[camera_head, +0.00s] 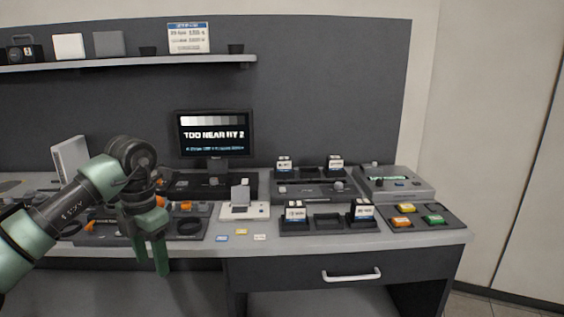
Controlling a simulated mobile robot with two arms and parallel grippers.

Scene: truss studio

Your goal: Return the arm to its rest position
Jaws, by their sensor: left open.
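My left arm comes in from the left with a green and dark grey body. Its left gripper (151,273) has green fingers pointing down, open and empty. It hangs in front of the desk (215,243) near its front edge, before a dark tray with orange items. No thing shows between the fingers. My right gripper does not show.
A monitor (214,134) stands at the back of the desk. Dark racks (327,222) with labelled blocks, a grey console (394,184) and a pad with coloured buttons (420,216) fill the right side. A drawer handle (351,275) sticks out in front.

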